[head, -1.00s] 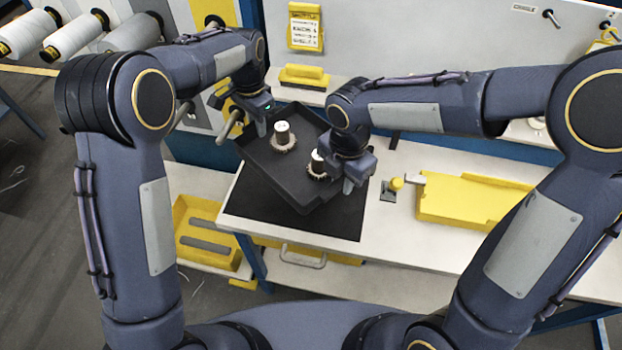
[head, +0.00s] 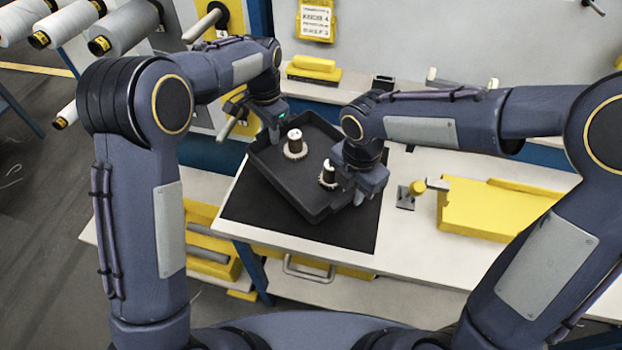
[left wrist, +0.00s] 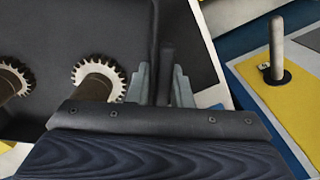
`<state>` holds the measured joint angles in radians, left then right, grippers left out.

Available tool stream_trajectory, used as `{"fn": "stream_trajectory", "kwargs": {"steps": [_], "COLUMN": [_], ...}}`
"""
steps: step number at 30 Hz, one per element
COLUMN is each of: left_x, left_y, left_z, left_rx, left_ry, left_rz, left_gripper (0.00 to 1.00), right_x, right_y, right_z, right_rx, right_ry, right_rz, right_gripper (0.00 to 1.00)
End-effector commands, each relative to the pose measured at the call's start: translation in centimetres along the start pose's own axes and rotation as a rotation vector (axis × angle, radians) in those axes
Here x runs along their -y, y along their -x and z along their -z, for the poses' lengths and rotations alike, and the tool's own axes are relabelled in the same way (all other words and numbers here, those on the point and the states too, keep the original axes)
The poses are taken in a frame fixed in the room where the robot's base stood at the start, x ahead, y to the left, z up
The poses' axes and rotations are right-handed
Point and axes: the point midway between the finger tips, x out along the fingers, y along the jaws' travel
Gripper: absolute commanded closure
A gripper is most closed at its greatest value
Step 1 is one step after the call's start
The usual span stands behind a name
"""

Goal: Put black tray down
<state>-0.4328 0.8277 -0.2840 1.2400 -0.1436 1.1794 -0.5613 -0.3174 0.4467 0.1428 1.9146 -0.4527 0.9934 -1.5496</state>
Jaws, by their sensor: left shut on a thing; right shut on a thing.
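The black tray (head: 278,187) is above or on the black mat (head: 245,205) on the white workbench; I cannot tell whether it touches the mat. Two dark spools with white tops and toothed bases stand in it, one near the middle (head: 295,146) and one (head: 328,175) partly hidden by my right gripper. My left gripper (head: 274,132) is shut on the tray's far left rim; the left wrist view shows its fingers (left wrist: 165,85) on either side of the tray wall. My right gripper (head: 358,195) is shut on the tray's right side, its fingertips partly hidden.
A yellow block (head: 314,68) sits on the back shelf. Yellow bins (head: 205,245) are below the bench at left.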

Motion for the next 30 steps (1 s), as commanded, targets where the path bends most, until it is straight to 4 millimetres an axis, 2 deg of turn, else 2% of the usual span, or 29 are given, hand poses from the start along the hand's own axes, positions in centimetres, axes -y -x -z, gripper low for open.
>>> {"fn": "stream_trajectory", "kwargs": {"steps": [8,26,27,30], "left_x": [-0.1,-0.1,-0.1,-0.1], "left_y": [-1.0,-5.2,-4.8,-4.7], "left_z": [0.1,0.1,0.1,0.0], "left_rx": [-0.002,-0.002,-0.001,0.000], "left_ry": [-0.001,-0.001,-0.001,-0.001], "left_rz": [-0.001,-0.001,-0.002,-0.001], "left_gripper": [1.00,1.00,0.76,0.63], "right_x": [-0.1,-0.1,-0.1,0.0], "right_y": [-1.0,-5.2,-4.7,-4.7], "right_z": [0.0,0.0,0.0,0.0], "right_rx": [0.000,0.000,0.000,0.000], "right_ry": [0.001,0.000,0.000,0.000], "right_rz": [-0.004,-0.004,-0.002,-0.001], "right_gripper": [1.00,1.00,0.76,0.63]}}
